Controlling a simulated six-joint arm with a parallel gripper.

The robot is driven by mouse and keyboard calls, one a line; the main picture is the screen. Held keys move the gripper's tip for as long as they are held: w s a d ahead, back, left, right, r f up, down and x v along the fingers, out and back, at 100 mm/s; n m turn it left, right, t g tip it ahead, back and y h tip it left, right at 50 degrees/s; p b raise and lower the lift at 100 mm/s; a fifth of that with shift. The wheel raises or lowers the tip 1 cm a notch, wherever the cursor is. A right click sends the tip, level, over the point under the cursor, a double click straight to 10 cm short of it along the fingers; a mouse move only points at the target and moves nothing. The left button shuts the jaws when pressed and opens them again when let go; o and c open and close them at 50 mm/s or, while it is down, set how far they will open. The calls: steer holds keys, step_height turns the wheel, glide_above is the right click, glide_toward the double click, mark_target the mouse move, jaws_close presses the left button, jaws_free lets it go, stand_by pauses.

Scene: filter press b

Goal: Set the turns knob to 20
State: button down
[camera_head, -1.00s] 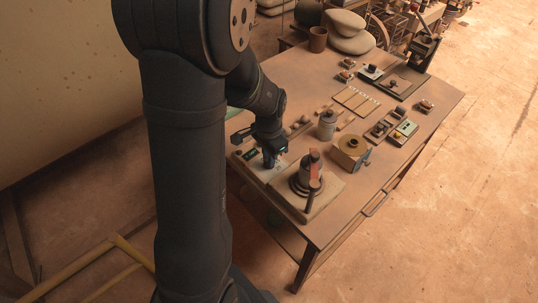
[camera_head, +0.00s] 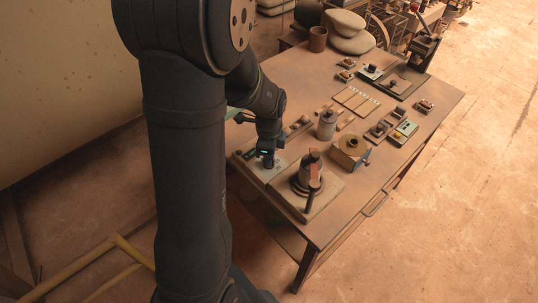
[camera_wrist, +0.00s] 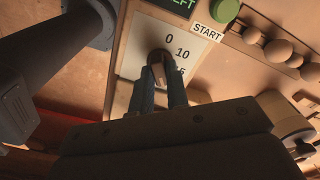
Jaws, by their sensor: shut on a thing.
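The turns knob (camera_wrist: 157,57) is a small dark knob on a white dial plate (camera_wrist: 137,51) in the wrist view. The dial shows 0, 10 and a partly covered number below them; 20 is not visible. My gripper (camera_wrist: 158,76) is shut on the knob, with one finger on each side. The fingers cover the lower dial, and I cannot read where the knob points. In the head view my gripper (camera_head: 268,162) is down at the control panel (camera_head: 251,168) on the table's near left corner.
A green button (camera_wrist: 225,11) with a START label (camera_wrist: 209,31) and a dark display (camera_wrist: 183,5) sit by the dial. The press (camera_head: 309,176) stands right of my gripper. A grey canister (camera_head: 327,125) and a wooden-topped box (camera_head: 351,150) stand further right.

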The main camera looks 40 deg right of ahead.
steer(key=shift+m, duration=0.5)
steer(key=c, duration=1.4)
jaws_free()
steer(key=shift+r, duration=0.1)
step_height(320, 180, up, 17)
steer(key=shift+r, duration=0.15)
